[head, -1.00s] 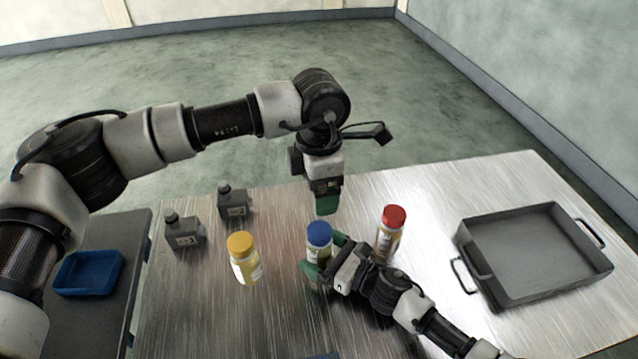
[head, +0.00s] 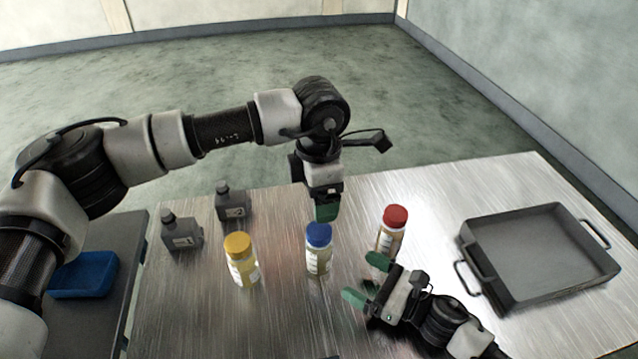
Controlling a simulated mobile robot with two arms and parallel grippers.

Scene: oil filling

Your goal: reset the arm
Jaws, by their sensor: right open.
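My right gripper (head: 366,279) is open and empty over the table's front part, its green fingertips pointing left. It is apart from the blue-capped bottle (head: 318,250), which stands upright to its left. A red-capped bottle (head: 392,232) stands upright just behind it. A yellow-capped bottle (head: 242,261) stands further left. My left gripper (head: 326,212) hangs pointing down behind the blue-capped bottle. Only one green finger side of it shows, so its opening is hidden.
A grey tray with handles (head: 549,287) sits on the metal table (head: 215,325) at right. Two dark canisters, one nearer (head: 181,232) and one farther (head: 232,201), stand at the back left. A blue bin (head: 84,275) lies on a dark side table at far left.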

